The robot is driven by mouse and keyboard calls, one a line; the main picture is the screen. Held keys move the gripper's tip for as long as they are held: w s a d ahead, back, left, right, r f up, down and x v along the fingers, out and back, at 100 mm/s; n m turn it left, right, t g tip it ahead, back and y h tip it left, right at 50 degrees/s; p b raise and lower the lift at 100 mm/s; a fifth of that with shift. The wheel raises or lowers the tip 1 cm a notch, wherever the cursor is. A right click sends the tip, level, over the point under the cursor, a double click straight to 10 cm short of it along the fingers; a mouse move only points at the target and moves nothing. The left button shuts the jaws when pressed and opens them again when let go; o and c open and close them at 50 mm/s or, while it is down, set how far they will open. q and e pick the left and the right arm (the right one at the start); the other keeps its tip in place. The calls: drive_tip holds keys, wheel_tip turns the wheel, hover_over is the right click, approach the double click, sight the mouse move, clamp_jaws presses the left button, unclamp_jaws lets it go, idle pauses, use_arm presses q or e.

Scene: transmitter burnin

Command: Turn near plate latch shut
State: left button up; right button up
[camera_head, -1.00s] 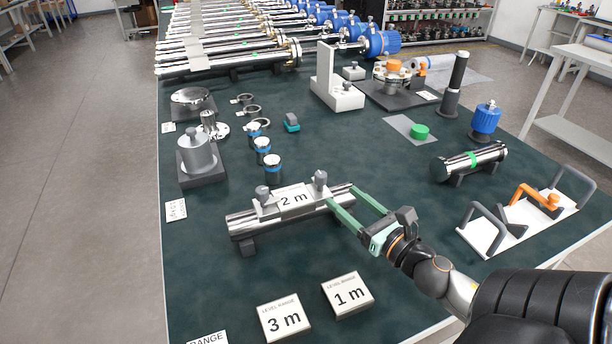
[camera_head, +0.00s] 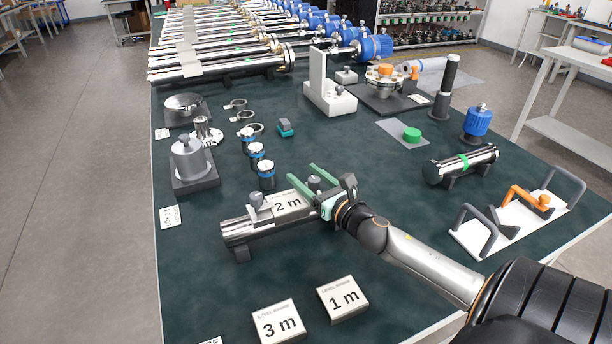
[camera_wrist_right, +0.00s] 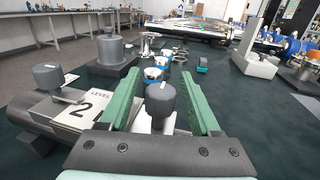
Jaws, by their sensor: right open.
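The plate marked "2 m" (camera_head: 286,206) lies on top of a shiny metal tube (camera_head: 238,234) on the bench. It has two grey latch knobs, one at its left end (camera_head: 257,200) and one at its right end (camera_head: 314,183). My right gripper (camera_head: 304,174) is open, its green fingers on either side of the right-end knob. In the right wrist view this knob (camera_wrist_right: 161,101) stands upright between the fingers, with narrow gaps beside it. The left-end knob (camera_wrist_right: 47,77) is outside the fingers. The knob's lower part is hidden by the gripper body. My left gripper is not in view.
Plates marked "3 m" (camera_head: 277,322) and "1 m" (camera_head: 343,298) lie in front of the tube. Several blue-banded cylinders, including one (camera_head: 266,176), stand just behind it. A white handled rack (camera_head: 487,238) lies to the right. The bench left of the tube is clear.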

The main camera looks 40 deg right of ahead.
drive_tip(key=shift+w, duration=0.2)
clamp_jaws()
idle(0.5)
